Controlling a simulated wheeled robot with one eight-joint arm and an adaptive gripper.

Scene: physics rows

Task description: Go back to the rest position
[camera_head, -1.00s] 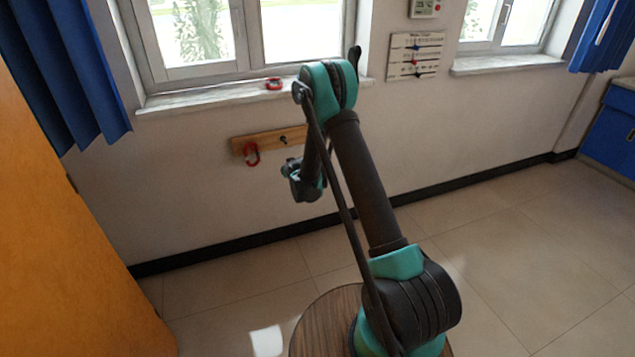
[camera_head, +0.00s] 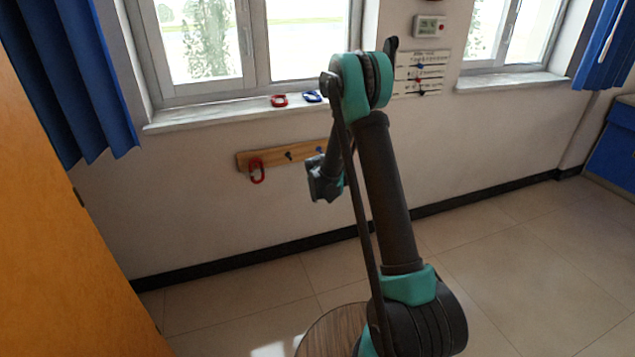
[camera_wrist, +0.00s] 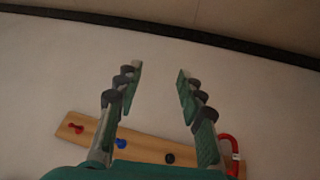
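My gripper (camera_head: 322,182) hangs in front of the wall at the wooden peg rail (camera_head: 248,160), hiding the rail's right end in the head view. In the wrist view my gripper (camera_wrist: 160,72) is open, its two fingers apart with only wall between them. The rail (camera_wrist: 145,145) shows upside down there, with a red peg, a blue peg and a dark peg. A red loop (camera_head: 257,172) hangs at the rail's left end; it also shows beside the right finger in the wrist view (camera_wrist: 236,146). Whether they touch, I cannot tell.
A red ring (camera_head: 279,100) and a blue ring (camera_head: 312,96) lie on the windowsill (camera_head: 215,112). A marked board (camera_head: 432,80) and a small display (camera_head: 429,26) hang between the windows. An orange panel (camera_head: 50,220) stands at left. The floor at right is clear.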

